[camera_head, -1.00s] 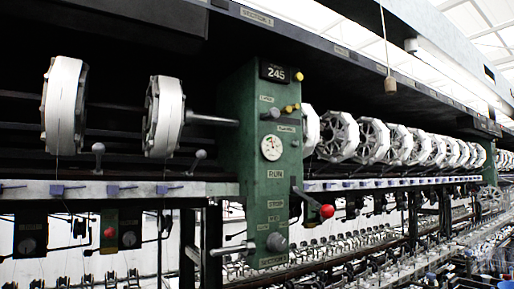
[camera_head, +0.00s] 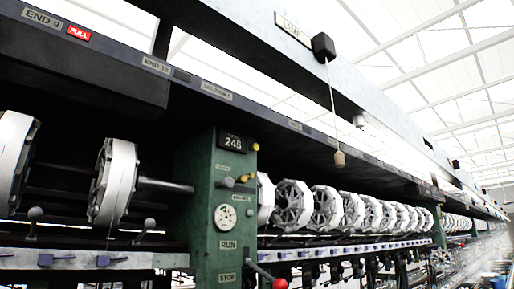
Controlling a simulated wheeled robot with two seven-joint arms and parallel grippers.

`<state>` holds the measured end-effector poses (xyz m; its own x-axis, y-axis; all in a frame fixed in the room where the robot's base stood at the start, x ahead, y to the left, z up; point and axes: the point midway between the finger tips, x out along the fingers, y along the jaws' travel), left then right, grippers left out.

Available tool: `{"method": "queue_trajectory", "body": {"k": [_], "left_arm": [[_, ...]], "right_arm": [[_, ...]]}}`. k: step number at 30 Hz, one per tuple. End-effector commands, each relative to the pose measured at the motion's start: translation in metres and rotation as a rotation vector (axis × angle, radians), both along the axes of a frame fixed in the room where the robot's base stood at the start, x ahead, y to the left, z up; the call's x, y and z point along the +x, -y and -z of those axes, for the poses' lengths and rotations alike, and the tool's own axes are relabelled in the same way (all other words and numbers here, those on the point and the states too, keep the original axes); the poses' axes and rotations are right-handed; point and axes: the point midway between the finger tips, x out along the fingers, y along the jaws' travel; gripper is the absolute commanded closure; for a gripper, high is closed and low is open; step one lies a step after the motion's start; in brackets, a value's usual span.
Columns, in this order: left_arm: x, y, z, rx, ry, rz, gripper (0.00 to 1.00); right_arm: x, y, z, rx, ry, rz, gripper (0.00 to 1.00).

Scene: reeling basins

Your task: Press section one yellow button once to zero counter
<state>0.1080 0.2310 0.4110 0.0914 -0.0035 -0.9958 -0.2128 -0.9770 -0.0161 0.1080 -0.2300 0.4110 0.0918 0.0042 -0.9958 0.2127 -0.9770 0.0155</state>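A green control post (camera_head: 203,230) stands left of the middle in the head view. Near its top is a black counter (camera_head: 233,142) with white digits that look like 245. A small round yellow button (camera_head: 256,146) sits at the counter's right edge. Nothing covers the counter or the button. Neither of my grippers is in view.
White reels (camera_head: 114,182) flank the post, with a long row (camera_head: 293,205) receding right. A lever with a red ball (camera_head: 280,284) juts out low on the post. A cord with a wooden pull (camera_head: 339,159) hangs right of it. A red FULL sign (camera_head: 79,33) shows upper left.

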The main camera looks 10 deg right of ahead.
Motion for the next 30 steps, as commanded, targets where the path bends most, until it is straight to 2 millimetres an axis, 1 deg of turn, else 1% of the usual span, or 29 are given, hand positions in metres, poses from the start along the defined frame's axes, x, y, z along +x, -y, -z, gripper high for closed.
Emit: {"method": "queue_trajectory", "body": {"k": [1,12,13,30], "left_arm": [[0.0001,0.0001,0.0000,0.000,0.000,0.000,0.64],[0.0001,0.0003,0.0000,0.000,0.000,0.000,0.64],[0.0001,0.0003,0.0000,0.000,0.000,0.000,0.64],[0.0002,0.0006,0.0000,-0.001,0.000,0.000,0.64]], "right_arm": [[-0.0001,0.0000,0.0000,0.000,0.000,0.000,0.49],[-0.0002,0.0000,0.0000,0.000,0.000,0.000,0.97],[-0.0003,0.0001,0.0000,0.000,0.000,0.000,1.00],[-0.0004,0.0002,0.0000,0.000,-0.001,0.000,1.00]]}}
